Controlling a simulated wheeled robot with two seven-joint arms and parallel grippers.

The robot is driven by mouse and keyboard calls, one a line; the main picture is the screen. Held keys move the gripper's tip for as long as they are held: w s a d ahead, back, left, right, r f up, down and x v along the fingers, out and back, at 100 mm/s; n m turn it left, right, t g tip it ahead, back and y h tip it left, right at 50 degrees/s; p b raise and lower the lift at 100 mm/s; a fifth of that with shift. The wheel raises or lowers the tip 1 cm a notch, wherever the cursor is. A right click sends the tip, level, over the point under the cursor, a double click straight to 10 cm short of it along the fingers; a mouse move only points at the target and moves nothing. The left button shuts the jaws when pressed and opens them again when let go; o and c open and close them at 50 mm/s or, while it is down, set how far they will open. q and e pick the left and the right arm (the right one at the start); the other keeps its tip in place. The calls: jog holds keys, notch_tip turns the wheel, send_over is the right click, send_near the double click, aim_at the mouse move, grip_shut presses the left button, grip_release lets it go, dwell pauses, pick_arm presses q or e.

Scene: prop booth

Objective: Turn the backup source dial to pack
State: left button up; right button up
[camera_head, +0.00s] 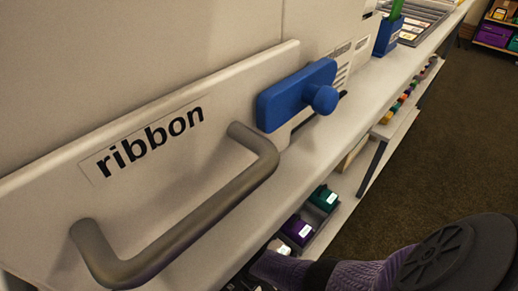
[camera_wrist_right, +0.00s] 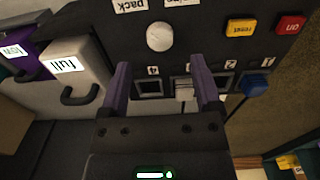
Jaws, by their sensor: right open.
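In the right wrist view a round white dial (camera_wrist_right: 159,36) sits on a dark panel, seen upside down. A label reading pack (camera_wrist_right: 130,5) is beside it, and a second label (camera_wrist_right: 182,2) is cut off by the frame edge. My right gripper (camera_wrist_right: 159,68) is open, with its two purple fingers apart and nothing between the tips. In the picture the tips lie just below the dial, to either side of it; the depth gap is unclear. The dial does not show in the head view. My left gripper is not in view.
A yellow reset button (camera_wrist_right: 240,27), a red button (camera_wrist_right: 290,24), numbered sockets and a blue plug (camera_wrist_right: 254,86) share the panel. A grey full container (camera_wrist_right: 77,62) stands left. The head view shows a ribbon panel with a bar handle (camera_head: 190,225) and blue knob (camera_head: 322,98).

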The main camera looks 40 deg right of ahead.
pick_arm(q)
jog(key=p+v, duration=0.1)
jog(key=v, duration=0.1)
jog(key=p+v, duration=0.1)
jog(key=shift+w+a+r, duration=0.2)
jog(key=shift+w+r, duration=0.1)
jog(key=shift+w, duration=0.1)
pick_arm(e)
notch_tip(320, 180, up, 5)
jog(key=shift+f, duration=0.1)
